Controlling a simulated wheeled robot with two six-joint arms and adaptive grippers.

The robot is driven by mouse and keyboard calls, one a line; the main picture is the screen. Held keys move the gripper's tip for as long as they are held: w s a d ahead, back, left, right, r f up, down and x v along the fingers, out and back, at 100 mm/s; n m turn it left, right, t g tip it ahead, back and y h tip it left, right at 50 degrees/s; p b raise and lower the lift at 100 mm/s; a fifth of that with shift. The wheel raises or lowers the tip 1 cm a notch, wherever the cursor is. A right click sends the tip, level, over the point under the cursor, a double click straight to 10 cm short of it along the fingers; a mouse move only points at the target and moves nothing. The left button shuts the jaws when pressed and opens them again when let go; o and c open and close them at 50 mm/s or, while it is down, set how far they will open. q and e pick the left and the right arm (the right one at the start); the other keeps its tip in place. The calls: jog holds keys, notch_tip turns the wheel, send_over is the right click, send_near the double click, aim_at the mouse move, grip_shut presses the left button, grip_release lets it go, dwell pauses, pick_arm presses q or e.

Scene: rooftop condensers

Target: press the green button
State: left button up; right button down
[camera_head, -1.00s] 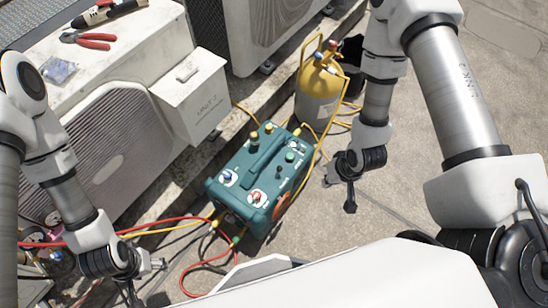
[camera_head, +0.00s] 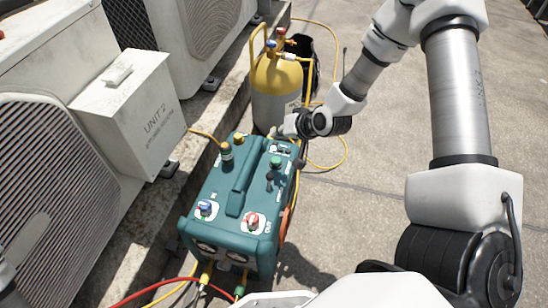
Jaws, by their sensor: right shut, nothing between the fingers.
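The teal machine (camera_head: 212,183) stands on the concrete, with its control panel facing up. The green button (camera_head: 275,162) sits on the right side of its top, just below a small dark panel. My right gripper (camera_head: 279,132) is shut and empty. In the picture its tip is just above the machine's far right corner, close to the green button; I cannot tell if it touches the machine. The button's top shows clear of the fingers. My left gripper is out of view.
A blue knob (camera_head: 205,208) and a red knob (camera_head: 252,220) are on the machine's near end. A yellow gas cylinder (camera_head: 277,80) stands behind it. Condenser units (camera_head: 50,140) line the left. Hoses run at the front and right. Concrete on the right is open.

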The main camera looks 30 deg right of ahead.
aim_at(273, 158)
notch_tip(273, 158, down, 8)
jog(key=b, duration=0.7)
jog(key=shift+f+b, duration=0.4)
jog(key=shift+b, duration=0.15)
dwell(0.8)
jog(key=shift+f, duration=0.4)
jog(key=shift+f+b, duration=0.8)
jog(key=shift+b, duration=0.05)
dwell(0.7)
jog(key=shift+r, duration=0.1)
jog(key=shift+r+p, duration=1.15)
jog(key=shift+p, duration=0.05)
